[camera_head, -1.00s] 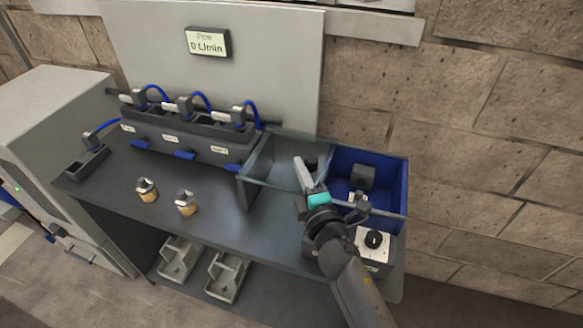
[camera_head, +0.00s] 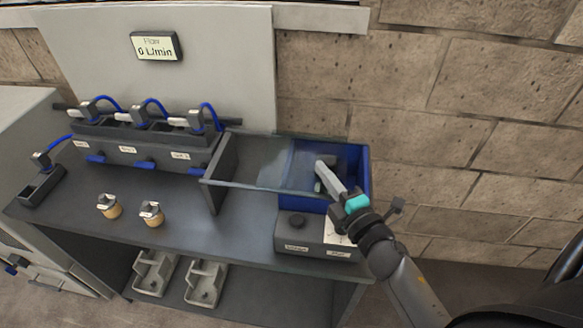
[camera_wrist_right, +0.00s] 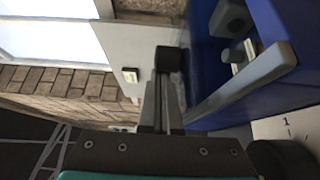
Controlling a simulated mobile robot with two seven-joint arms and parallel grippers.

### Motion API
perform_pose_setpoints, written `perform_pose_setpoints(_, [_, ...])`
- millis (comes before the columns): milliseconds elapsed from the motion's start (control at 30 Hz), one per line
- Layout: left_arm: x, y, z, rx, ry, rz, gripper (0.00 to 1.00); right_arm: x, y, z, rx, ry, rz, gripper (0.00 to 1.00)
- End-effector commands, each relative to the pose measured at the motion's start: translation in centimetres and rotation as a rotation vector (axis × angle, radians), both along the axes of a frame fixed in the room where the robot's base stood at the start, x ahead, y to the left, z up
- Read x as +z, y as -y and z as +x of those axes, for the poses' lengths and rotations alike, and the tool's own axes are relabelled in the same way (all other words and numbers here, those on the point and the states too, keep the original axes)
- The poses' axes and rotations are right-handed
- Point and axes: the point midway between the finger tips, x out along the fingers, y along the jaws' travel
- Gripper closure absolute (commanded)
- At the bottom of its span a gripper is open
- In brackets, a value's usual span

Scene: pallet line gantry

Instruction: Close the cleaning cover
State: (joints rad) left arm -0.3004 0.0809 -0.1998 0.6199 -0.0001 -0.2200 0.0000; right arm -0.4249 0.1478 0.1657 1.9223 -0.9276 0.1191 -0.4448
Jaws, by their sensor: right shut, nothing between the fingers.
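The cleaning cover (camera_head: 272,172) is a clear sliding panel on rails at the right end of the bench. In the head view it lies partly over the blue basin (camera_head: 367,180); the basin's right part is uncovered. My right gripper (camera_head: 321,165) is shut and empty, its fingers at the basin's middle near the panel's right side. In the wrist view the shut fingers (camera_wrist_right: 161,108) point at a small black block (camera_wrist_right: 168,60), perhaps the cover's handle; I cannot tell whether they touch. The blue basin (camera_wrist_right: 285,25) is to their right. My left gripper is out of view.
A control box (camera_head: 297,240) with a black knob stands in front of the basin. Two brass fittings (camera_head: 109,205) (camera_head: 151,212) stand on the bench. A valve manifold (camera_head: 145,145) with blue hoses is at the back. A flow display (camera_head: 157,46) hangs above.

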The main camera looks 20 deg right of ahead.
Motion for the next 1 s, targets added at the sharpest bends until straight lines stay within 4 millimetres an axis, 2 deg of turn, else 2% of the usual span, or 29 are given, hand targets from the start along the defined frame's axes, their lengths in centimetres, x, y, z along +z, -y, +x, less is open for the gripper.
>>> perform_pose_setpoints(100, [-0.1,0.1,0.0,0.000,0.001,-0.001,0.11,-0.1,2.1,-1.4,-0.003,-0.002,-0.002,1.00])
perform_pose_setpoints(333, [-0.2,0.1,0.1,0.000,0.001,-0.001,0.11,0.0,4.2,-2.8,-0.002,-0.001,-0.001,1.00])
perform_pose_setpoints(833, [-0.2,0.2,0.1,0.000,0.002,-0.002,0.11,-0.1,4.5,-2.9,-0.004,-0.001,0.000,1.00])
perform_pose_setpoints(1000, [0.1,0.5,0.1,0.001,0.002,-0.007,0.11,0.1,4.5,-2.3,-0.003,0.000,0.001,1.00])
